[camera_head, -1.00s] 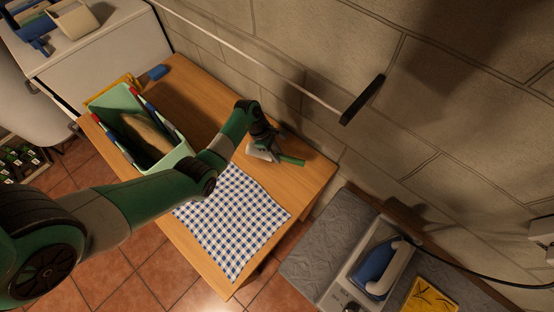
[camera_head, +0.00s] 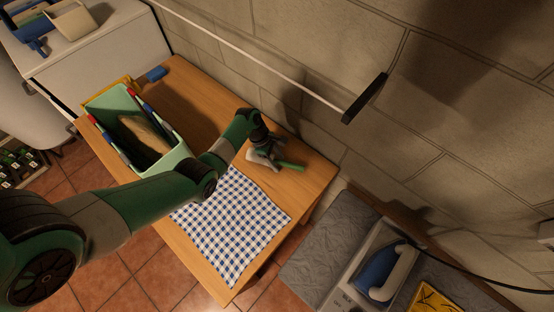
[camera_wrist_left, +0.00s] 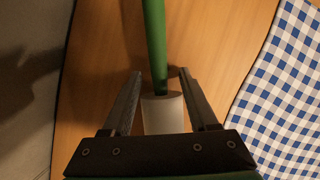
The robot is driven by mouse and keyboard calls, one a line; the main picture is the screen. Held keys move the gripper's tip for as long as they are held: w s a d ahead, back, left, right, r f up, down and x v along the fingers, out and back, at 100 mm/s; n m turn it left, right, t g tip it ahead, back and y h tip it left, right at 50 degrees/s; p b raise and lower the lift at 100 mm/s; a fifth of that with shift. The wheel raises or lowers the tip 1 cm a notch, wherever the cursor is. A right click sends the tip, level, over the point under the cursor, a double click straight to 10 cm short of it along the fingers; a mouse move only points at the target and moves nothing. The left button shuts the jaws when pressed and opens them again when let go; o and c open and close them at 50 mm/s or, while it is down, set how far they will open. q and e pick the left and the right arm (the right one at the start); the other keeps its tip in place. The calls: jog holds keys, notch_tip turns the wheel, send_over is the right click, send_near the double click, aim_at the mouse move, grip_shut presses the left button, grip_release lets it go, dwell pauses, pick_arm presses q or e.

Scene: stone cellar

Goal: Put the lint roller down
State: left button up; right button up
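The lint roller, with a green handle (camera_head: 291,166) and a pale grey-white roller head, is at the wooden table's right part, near the wall. In the left wrist view its green handle (camera_wrist_left: 154,40) points away and its pale head (camera_wrist_left: 163,115) lies between my fingers. My left gripper (camera_head: 264,158) is low over the table around the roller. In the left wrist view its fingers (camera_wrist_left: 158,73) stand apart, with narrow gaps on both sides of the pale head. The roller appears to rest on the wood, though contact beneath is hidden. My right gripper is not in view.
A blue-and-white checked cloth (camera_head: 238,232) lies on the table (camera_head: 195,100) in front of the gripper. A green bin (camera_head: 180,152) stands on the left. A wall rail (camera_head: 265,62) runs above. An iron (camera_head: 381,270) stands at lower right.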

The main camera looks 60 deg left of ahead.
pick_arm(q)
jog(key=shift+r, duration=0.1)
jog(key=p+v, duration=0.4)
jog(key=v, duration=0.7)
jog(key=shift+r, duration=0.1)
jog(key=shift+s+a+r, duration=0.15)
jog(key=shift+r, duration=0.25)
